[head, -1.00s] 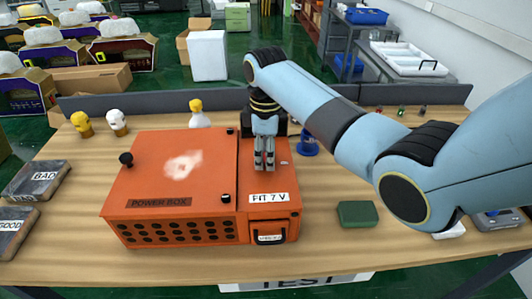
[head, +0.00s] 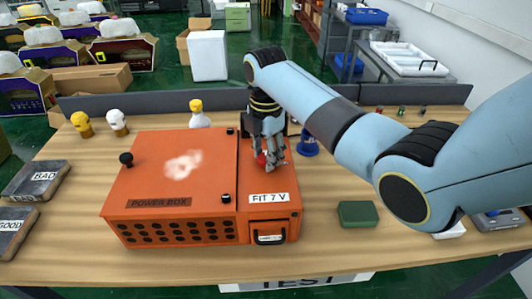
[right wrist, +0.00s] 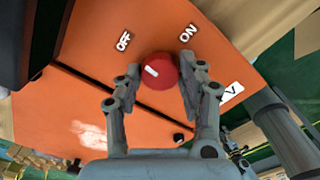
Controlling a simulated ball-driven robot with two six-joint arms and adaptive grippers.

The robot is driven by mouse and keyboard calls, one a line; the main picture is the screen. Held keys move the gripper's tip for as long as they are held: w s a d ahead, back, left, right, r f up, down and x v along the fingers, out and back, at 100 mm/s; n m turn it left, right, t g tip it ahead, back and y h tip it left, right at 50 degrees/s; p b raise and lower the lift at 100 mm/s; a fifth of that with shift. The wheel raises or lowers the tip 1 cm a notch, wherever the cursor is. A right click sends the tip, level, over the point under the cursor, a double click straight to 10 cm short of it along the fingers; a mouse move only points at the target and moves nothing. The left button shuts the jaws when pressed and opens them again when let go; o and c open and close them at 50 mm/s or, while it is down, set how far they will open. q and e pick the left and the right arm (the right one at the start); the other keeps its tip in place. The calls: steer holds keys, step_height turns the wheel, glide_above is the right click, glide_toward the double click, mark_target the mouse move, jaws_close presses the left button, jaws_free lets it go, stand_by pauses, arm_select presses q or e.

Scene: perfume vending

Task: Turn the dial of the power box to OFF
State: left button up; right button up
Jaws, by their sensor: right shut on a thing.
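The orange power box (head: 170,165) sits on the table in the head view. Its red dial (right wrist: 159,71) is on the top face, with a short white mark on it. In the right wrist view the OFF label (right wrist: 123,42) and ON label (right wrist: 187,33) are printed beside it. My right gripper (head: 268,165) is over the right part of the box. Its fingers are on either side of the dial, shut on it, also in the right wrist view (right wrist: 160,85). In the head view the fingers partly hide the dial. My left gripper is not in view.
A green block (head: 357,214) and a blue object (head: 308,142) lie to the right. BAD (head: 38,178) and GOOD trays lie left.

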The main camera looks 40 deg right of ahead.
steer(key=shift+n, duration=0.7)
steer(key=o, duration=1.1)
steer(key=shift+o, duration=0.2)
step_height(320, 180, up, 12)
steer(key=shift+f, duration=0.1)
